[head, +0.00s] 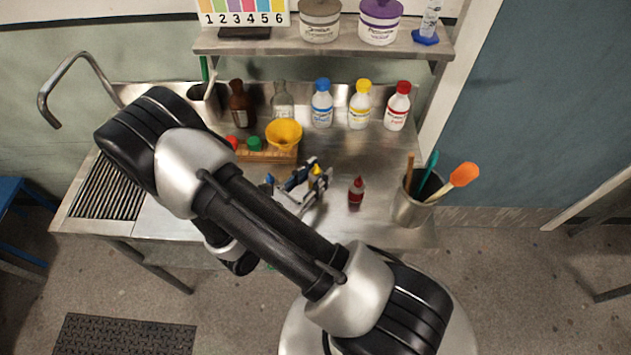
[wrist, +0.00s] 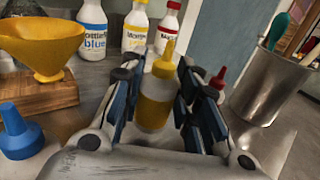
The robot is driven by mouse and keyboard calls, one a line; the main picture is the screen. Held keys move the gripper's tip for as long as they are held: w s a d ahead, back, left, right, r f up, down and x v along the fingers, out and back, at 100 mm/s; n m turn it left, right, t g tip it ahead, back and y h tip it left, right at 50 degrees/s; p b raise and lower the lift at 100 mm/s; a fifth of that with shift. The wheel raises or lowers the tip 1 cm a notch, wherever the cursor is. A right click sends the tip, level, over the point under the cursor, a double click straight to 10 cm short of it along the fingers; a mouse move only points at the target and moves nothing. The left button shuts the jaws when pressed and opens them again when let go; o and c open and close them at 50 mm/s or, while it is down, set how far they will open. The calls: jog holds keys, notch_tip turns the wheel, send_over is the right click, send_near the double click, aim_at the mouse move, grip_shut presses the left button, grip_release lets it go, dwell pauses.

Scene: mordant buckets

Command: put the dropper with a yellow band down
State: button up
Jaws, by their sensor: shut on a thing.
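The dropper with a yellow band (wrist: 156,98) is a small clear bottle with yellow contents and a yellow pointed cap. It stands roughly upright between the fingers in the wrist view. My gripper (wrist: 158,112) is shut on it, with a blue-padded finger on each side. In the head view my gripper (head: 305,186) is over the steel worktop, and the dropper's yellow tip (head: 317,170) shows between the fingers. Its base is hidden by the gripper, so I cannot tell whether it touches the worktop. A blue-capped dropper (wrist: 20,132) and a red-capped dropper (head: 356,191) are on either side.
A wooden rack (head: 283,155) with a yellow funnel (head: 284,133) is behind and left. Bottles with blue (head: 322,104), yellow (head: 360,106) and red (head: 397,108) caps line the back. A metal pot (head: 413,205) of utensils stands right. Bare steel lies around the red-capped dropper.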

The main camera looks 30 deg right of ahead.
jog(key=shift+f, duration=1.25)
jog(key=shift+f+b, duration=0.2)
jog(key=shift+b, duration=0.2)
jog(key=o, duration=1.1)
jog(key=shift+c, duration=0.2)
jog(key=shift+r, duration=0.1)
